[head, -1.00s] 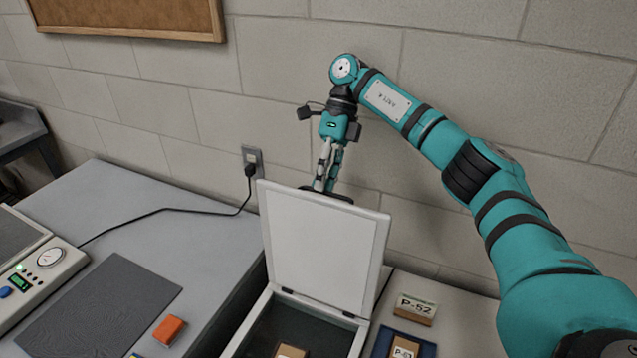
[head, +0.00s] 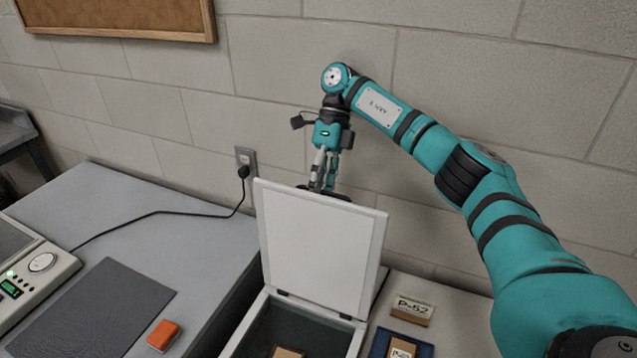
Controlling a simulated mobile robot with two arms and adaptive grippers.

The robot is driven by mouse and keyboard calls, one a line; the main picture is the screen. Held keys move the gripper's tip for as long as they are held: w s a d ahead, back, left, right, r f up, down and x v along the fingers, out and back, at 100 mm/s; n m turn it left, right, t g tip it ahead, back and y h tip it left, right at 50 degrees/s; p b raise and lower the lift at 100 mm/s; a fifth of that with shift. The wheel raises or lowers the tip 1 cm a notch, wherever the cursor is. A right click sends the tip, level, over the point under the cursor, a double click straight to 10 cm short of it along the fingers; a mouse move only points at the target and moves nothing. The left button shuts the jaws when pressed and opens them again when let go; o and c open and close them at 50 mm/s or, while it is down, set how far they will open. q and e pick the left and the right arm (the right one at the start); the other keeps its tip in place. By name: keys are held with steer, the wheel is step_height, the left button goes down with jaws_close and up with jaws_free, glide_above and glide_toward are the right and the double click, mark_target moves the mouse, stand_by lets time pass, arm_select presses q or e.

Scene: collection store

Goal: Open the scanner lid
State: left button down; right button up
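The scanner lid (head: 322,240) is a pale panel standing raised, close to upright, on hinges along the back of the scanner. The open scanner (head: 305,326) is a white-rimmed box with a dark bed, cut off by the bottom edge of the view. A brown block lies on the bed. My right gripper (head: 324,191) points down at the lid's top edge, from behind it. Its fingertips are partly hidden by the lid, so I cannot tell whether it touches or grips it. My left gripper is out of view.
Right of the scanner are a labelled block, P-52 (head: 411,308), and another block on a blue tray (head: 424,350). On the left table are a grey mat (head: 95,308), an orange block (head: 163,335) and a device with a green display (head: 38,283). A cable runs to a wall socket.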

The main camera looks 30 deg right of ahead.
step_height(320, 180, up, 10)
stand_by(0.5)
stand_by(0.3)
